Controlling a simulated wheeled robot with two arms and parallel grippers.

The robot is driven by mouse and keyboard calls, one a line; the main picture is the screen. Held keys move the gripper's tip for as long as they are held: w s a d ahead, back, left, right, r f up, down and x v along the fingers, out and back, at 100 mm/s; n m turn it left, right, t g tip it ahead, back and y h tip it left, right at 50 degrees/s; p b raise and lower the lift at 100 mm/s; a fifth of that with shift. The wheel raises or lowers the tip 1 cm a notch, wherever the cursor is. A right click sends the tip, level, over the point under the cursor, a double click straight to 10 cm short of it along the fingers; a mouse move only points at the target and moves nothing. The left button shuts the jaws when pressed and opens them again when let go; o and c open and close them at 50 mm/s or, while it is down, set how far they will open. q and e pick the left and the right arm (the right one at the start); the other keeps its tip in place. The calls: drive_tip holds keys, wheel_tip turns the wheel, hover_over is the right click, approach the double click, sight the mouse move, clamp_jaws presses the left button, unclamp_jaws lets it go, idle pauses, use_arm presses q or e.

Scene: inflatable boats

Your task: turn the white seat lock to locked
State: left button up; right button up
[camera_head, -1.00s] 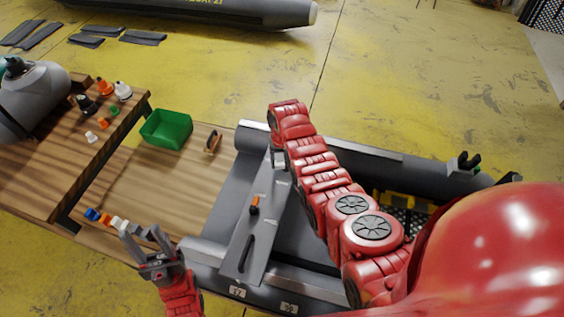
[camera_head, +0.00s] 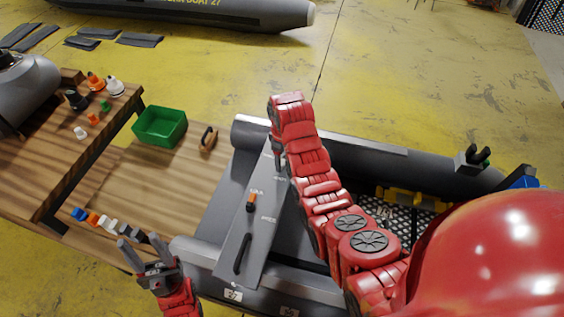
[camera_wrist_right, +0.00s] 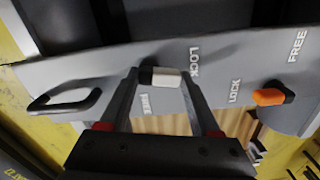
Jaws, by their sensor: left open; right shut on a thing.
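The white seat lock (camera_wrist_right: 167,78) is a small white knob with a dark end, on the grey seat board (camera_wrist_right: 105,65). In the right wrist view my right gripper (camera_wrist_right: 162,84) is shut on it, a finger on each side. The word LOCK is printed just right of the knob, and another label lies below it. In the head view my right arm hides the white lock. My left gripper (camera_head: 146,256) is open and empty, left of the grey seat board (camera_head: 238,262).
An orange lock (camera_wrist_right: 270,97) with its own LOCK and FREE labels sits on the same board, right of the white one. A black handle (camera_wrist_right: 64,102) is at the left. A green bin (camera_head: 160,126) and several small knobs stand on the wooden table (camera_head: 150,190).

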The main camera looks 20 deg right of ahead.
sight(284, 161)
drive_tip(key=shift+s+d+n+b, duration=0.1)
drive_tip(key=shift+n+b, duration=0.55)
drive_tip(key=shift+n, duration=0.55)
drive_tip(key=o, duration=1.4)
wheel_tip(284, 161, up, 17)
drive_tip(key=p, duration=1.6)
drive_tip(key=shift+r, duration=0.2)
